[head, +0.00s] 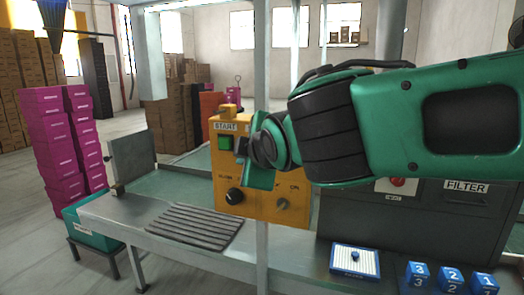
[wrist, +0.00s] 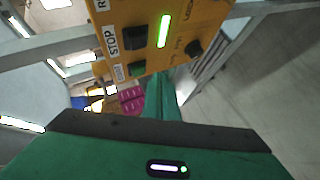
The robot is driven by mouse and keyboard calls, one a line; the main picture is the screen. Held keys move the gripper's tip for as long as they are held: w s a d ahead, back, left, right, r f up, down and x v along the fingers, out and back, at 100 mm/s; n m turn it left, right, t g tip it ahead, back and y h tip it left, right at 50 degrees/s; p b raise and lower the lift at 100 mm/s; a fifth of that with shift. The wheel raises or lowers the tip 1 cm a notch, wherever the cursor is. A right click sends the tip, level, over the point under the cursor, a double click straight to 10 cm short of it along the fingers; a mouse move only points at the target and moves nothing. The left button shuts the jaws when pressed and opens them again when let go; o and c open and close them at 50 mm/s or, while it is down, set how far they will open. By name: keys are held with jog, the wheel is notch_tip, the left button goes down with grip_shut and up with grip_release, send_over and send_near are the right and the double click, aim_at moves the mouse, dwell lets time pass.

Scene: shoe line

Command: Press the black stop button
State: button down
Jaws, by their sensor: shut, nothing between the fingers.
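The orange-yellow control box (head: 233,196) stands behind the bench, with a START label and a green button (head: 225,143) at its upper left. The black stop button (wrist: 135,37) shows beside its STOP label in the wrist view. In the head view my gripper and wrist hide that part of the box. My gripper (head: 258,181) is shut and empty in front of the box. Its narrow green end (wrist: 160,98) shows below the box face in the wrist view, apart from the stop button in the picture. I cannot tell whether it touches the box.
A lit green strip (wrist: 164,31) and a black knob (wrist: 194,47) are near the stop button. A ribbed dark mat (head: 195,226), a blue-and-white tray (head: 354,261) and numbered blue blocks (head: 450,279) lie on the bench. A grey FILTER cabinet (head: 465,210) stands at right.

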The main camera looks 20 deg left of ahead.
jog(key=shift+w+d, duration=0.15)
jog(key=shift+w, duration=1.2)
jog(key=shift+w+d, duration=0.1)
jog(key=shift+w, duration=1.2)
jog(key=shift+w, duration=0.1)
jog(key=shift+w+r, duration=0.1)
jog(key=shift+w, duration=0.2)
jog(key=shift+w+d, duration=0.1)
jog(key=shift+w, duration=0.5)
dwell(0.8)
jog(key=shift+s, duration=1)
jog(key=s, duration=0.5)
jog(key=shift+a, duration=0.3)
